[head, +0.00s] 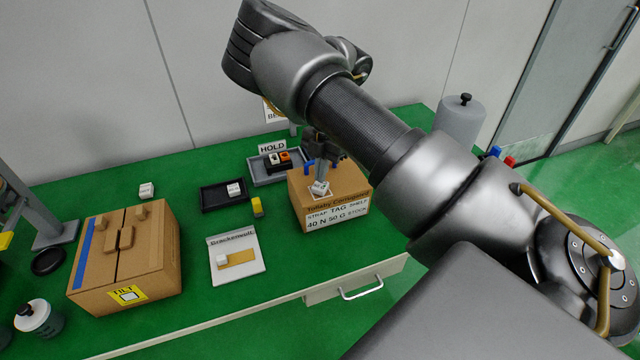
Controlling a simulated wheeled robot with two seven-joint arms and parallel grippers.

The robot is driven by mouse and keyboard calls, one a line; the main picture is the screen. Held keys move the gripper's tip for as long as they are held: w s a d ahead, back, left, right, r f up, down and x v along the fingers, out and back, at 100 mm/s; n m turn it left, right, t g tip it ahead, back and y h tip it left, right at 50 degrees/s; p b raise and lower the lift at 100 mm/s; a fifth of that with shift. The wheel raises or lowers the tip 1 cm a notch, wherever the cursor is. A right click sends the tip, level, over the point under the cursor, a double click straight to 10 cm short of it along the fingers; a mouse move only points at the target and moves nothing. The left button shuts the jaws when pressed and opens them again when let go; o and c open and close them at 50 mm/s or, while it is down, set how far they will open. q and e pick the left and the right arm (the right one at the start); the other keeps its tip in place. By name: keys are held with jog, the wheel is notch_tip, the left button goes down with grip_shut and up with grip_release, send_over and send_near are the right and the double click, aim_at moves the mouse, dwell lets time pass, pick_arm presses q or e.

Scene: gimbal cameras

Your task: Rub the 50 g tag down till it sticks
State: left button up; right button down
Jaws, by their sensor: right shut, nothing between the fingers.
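A brown cardboard box (359,182) stands near the right of the green bench. The white label on its front (337,215) reads "STRAP TAG SHELF" and "40 N 50 G STOCK". A small white piece with dark marks (319,188) is on the box top, on a paler patch; its marks are too small to read, so I cannot tell whether it is the 50 g tag. My right gripper (321,178) points down over this piece, fingers shut and empty. I cannot tell whether the fingertips touch it. My left gripper is out of view.
A taped brown carton (150,255) stands at the left. A white card (251,247) with a tan strip and white block lies mid-bench. A black tray (210,198), a yellow block (257,207) and a grey tray (262,179) by a "HOLD" sign stand behind.

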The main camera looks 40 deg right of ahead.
jog(key=shift+f+b, duration=0.45)
jog(key=shift+f, duration=0.3)
jog(key=shift+r, duration=0.1)
dwell(0.7)
notch_tip(320, 180, up, 8)
jog(key=p, duration=0.6)
dwell(0.7)
